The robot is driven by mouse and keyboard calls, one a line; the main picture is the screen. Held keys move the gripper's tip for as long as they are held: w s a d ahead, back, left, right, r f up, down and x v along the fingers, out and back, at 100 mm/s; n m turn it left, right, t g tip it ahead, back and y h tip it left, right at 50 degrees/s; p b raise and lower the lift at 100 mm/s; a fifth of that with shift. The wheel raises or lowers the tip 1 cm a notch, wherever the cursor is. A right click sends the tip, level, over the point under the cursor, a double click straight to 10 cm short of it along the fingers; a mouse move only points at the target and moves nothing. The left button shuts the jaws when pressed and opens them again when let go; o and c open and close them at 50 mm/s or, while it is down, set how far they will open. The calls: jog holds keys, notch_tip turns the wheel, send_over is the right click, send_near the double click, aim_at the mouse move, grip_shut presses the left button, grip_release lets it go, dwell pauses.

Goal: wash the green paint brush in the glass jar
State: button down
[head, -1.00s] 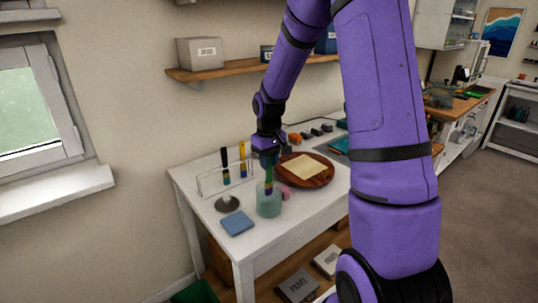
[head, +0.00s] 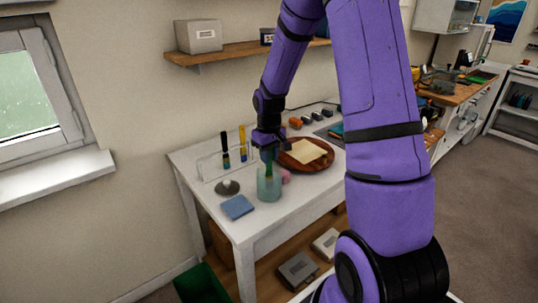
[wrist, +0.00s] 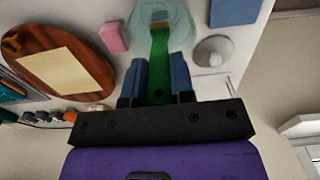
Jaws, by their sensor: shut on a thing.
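The green paint brush (wrist: 159,55) is held between the two blue fingers of my gripper (wrist: 157,80) in the wrist view. Its lower end is inside the glass jar (head: 269,188), a pale greenish, see-through jar standing upright near the front of the white table. The jar's rim also shows in the wrist view (wrist: 137,27). In the head view my gripper (head: 267,156) is just above the jar's mouth, shut on the brush. The bristles are blurred by the glass, and I cannot tell whether they touch the bottom.
A wire rack (head: 207,170) holds a black and a yellow brush behind the jar. A grey round piece (head: 227,187) and a blue cloth (head: 237,207) lie left of it. A pink block (wrist: 114,37) is close by. A round wooden board (head: 292,164) lies to the right.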

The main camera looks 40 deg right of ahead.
jog(key=shift+f, duration=0.35)
dwell(0.6)
jog(key=shift+s, duration=0.1)
